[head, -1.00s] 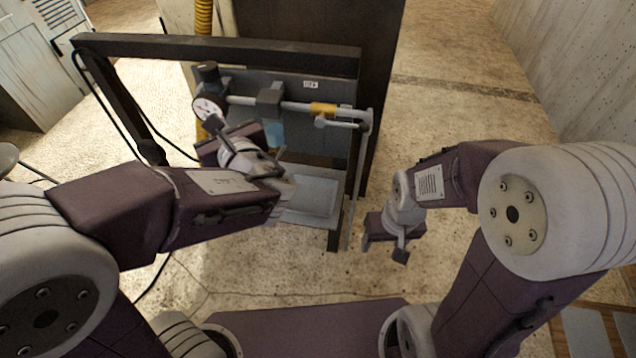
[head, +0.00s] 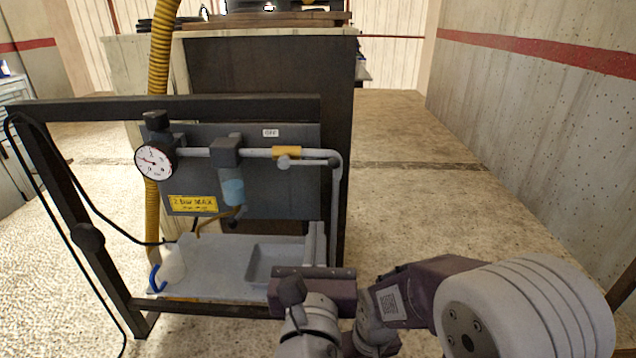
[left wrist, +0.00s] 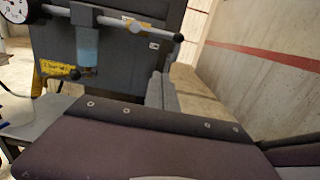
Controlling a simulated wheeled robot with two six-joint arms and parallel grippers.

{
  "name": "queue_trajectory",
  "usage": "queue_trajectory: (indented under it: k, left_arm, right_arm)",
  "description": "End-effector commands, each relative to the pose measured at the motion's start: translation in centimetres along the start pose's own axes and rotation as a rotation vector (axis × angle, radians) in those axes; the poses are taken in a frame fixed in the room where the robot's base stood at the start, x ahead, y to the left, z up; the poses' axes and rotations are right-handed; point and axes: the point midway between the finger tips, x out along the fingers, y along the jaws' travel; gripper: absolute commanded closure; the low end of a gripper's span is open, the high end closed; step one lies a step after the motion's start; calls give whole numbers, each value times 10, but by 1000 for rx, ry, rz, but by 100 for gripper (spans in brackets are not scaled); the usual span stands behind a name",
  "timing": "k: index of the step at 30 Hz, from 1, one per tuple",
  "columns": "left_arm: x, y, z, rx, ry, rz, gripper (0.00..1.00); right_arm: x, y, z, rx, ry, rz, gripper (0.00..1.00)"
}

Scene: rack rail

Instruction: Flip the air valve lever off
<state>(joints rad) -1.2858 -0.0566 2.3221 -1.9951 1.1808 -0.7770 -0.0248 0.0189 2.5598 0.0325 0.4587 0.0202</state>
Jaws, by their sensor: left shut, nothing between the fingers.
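The air valve is a yellow body (head: 287,151) on the grey pipe, at the upper right of the panel. Its grey lever (head: 309,162) extends right from a round pivot, seemingly level along the pipe. In the left wrist view the lever's dark tip (left wrist: 178,37) shows above the fingers. My left gripper (head: 315,236) is shut and empty, fingers pointing up, below the valve and apart from it. Its closed fingers also show in the left wrist view (left wrist: 160,88). My right arm is at the lower right of the head view; its gripper cannot be made out.
A pressure gauge (head: 154,161), regulator (head: 226,151) and blue bowl (head: 233,191) sit left of the valve. A tray (head: 215,265) lies below. The pipe bends down at right (head: 336,205). Floor is clear to the right.

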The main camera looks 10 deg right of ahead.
Motion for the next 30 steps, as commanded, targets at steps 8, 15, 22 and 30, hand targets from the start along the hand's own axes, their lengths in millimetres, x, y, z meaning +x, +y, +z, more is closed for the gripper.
queue_trajectory:
  k: [8, 15, 22, 30]
  left_arm:
    - [48, 2, -4, 1, 0, 7, 100]
    - [100, 2, -3, 0, 0, 5, 100]
    - [106, 1, 33, -1, -1, 2, 100]
    - [108, 1, 39, 0, 1, 1, 100]
  right_arm:
    - [15, 0, 2, 0, 0, 0, 37]
    - [25, 0, 3, 0, 0, 0, 37]
    - [18, 0, 2, 0, 0, 0, 37]
    - [18, 0, 2, 0, 0, 0, 37]
